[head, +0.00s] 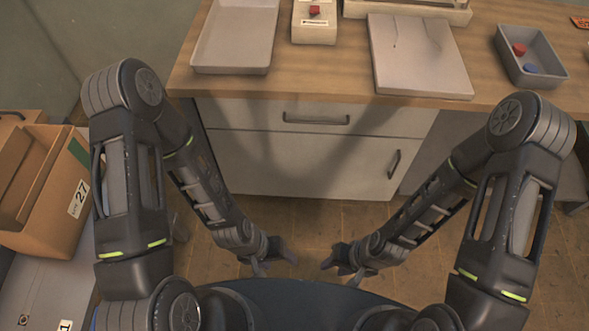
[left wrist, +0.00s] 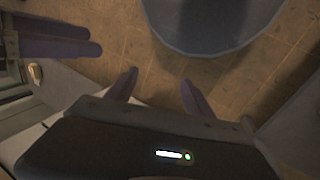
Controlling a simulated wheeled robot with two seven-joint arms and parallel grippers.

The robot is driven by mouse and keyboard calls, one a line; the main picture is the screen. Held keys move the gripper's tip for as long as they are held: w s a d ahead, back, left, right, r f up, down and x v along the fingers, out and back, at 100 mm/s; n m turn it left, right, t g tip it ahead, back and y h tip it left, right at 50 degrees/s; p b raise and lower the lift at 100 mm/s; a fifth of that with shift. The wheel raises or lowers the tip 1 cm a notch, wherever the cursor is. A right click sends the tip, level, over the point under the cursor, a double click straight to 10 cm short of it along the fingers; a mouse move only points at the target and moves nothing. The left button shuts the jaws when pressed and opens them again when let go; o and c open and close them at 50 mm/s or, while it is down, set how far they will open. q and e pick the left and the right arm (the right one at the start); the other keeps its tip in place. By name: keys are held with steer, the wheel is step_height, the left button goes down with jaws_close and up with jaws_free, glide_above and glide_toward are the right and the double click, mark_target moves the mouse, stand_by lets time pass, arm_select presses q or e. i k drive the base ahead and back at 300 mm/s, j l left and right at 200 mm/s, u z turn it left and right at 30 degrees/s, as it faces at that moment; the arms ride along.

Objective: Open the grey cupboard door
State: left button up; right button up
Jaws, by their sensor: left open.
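The grey cupboard door (head: 300,166) is the lower front panel under the wooden worktop and looks closed. Its upright handle (head: 393,164) is near the door's right edge. My left gripper (head: 277,266) hangs low over the floor in front of the door, well apart from the handle. In the left wrist view my left gripper (left wrist: 158,86) is open, with nothing between its fingers. My right gripper (head: 338,273) faces it from the right, also low, and its fingers look apart and empty. It also appears at the upper left of the left wrist view (left wrist: 95,40).
A drawer (head: 320,118) with a horizontal handle sits above the door. The worktop (head: 330,84) holds a grey tray (head: 233,40), a flat grey panel (head: 418,58) and a small bin (head: 530,62). A cardboard box (head: 45,185) stands at left. Floor before the door is clear.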

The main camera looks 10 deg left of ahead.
mark_target(263, 163)
steer(key=z, duration=1.4)
steer(key=i+l+z, duration=0.1)
steer(key=z, duration=0.25)
steer(key=i+l, duration=0.1)
steer(key=i, duration=0.25)
